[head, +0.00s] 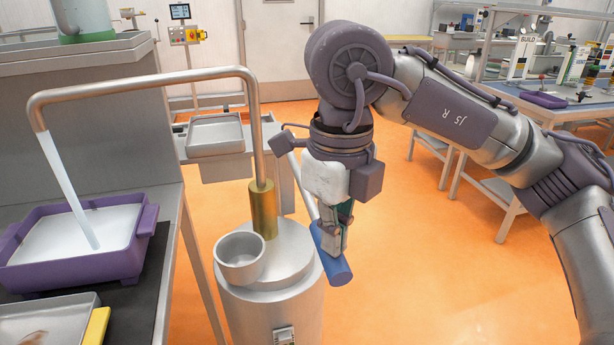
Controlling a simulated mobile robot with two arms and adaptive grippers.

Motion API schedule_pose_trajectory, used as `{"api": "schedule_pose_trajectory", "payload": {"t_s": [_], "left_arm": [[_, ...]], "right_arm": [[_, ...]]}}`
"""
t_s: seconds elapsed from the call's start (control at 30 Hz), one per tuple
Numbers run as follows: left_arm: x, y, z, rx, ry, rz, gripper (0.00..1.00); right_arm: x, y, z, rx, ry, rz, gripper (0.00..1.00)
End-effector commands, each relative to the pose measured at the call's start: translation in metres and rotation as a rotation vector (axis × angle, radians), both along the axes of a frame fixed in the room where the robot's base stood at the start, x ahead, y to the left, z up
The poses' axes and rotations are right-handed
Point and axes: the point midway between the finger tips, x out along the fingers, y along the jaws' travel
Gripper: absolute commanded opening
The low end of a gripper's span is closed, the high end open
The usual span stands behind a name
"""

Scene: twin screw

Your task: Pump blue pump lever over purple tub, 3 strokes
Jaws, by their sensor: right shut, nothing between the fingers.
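The blue pump lever grip (338,270) slants down at the end of a light metal bar beside the grey pump body (268,312). My right gripper (333,246) points down over the blue grip, its fingers shut with nothing between them. The fingers overlap the grip in the head view; I cannot tell whether they touch it. The pump's bent pipe (150,80) runs up from a brass collar (263,208) and over to the left. A pale straight stream (68,192) runs from its end into the purple tub (125,262), which holds something white. My left gripper is out of view.
A small metal cup (240,260) stands on the pump top. A grey tray (50,318) with a yellow edge lies before the tub. A metal tray (214,135) sits on a stand behind the pump. Orange floor (420,270) is open to the right.

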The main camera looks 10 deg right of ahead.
Motion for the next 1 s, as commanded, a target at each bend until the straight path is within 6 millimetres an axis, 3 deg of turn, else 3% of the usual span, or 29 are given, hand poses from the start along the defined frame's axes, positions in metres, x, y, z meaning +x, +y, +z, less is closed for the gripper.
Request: {"api": "schedule_pose_trajectory", "payload": {"t_s": [0.63,0.73,1.0], "left_arm": [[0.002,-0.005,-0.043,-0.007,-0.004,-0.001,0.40],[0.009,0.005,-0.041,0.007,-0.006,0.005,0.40],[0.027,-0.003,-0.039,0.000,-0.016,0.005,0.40]], "right_arm": [[0.000,0.000,-0.050,0.000,0.001,0.000,0.00],[0.000,0.000,-0.051,0.000,0.001,0.000,0.00],[0.000,0.000,-0.058,0.000,0.002,0.001,0.00]]}}
